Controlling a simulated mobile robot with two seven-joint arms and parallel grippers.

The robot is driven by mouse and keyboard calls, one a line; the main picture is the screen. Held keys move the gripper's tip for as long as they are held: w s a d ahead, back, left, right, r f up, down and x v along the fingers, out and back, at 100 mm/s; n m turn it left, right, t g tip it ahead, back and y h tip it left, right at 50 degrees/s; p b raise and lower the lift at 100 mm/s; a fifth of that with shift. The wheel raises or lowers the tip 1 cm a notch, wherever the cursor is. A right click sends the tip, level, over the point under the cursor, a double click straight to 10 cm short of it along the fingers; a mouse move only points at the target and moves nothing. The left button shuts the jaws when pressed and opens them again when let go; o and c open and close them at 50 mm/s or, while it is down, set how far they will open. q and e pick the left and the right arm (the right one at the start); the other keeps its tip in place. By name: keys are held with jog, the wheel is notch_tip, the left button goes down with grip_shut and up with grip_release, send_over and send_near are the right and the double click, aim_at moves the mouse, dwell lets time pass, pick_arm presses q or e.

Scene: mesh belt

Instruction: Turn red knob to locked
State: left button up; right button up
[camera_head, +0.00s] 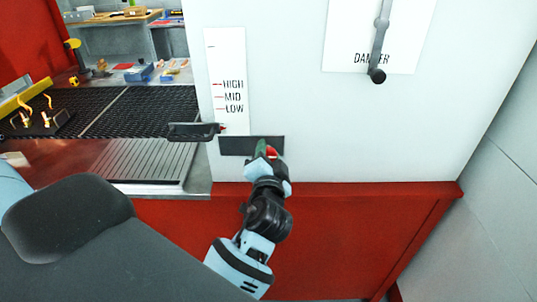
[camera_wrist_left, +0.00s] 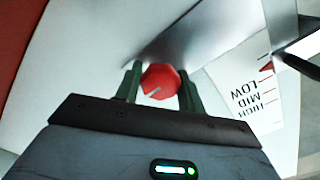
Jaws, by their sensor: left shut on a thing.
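The red knob (camera_wrist_left: 160,82) sits between the two green fingers of my left gripper (camera_wrist_left: 160,88) in the left wrist view. My left gripper is shut on it, with a finger on either side. A pale line shows on the knob's face. In the head view the knob (camera_head: 271,152) is partly hidden by my left gripper (camera_head: 265,150), in front of a dark plate (camera_head: 238,146) on the white panel. No locked mark can be read. My right gripper is not in view.
A HIGH/MID/LOW scale (camera_head: 231,90) and a black handle (camera_head: 194,129) are left of the knob. A lever (camera_head: 378,60) hangs over a DANGER sign (camera_head: 345,40) at upper right. A dark mesh belt (camera_head: 120,108) runs at left.

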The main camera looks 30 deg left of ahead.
pick_arm(q)
jog(key=o, duration=1)
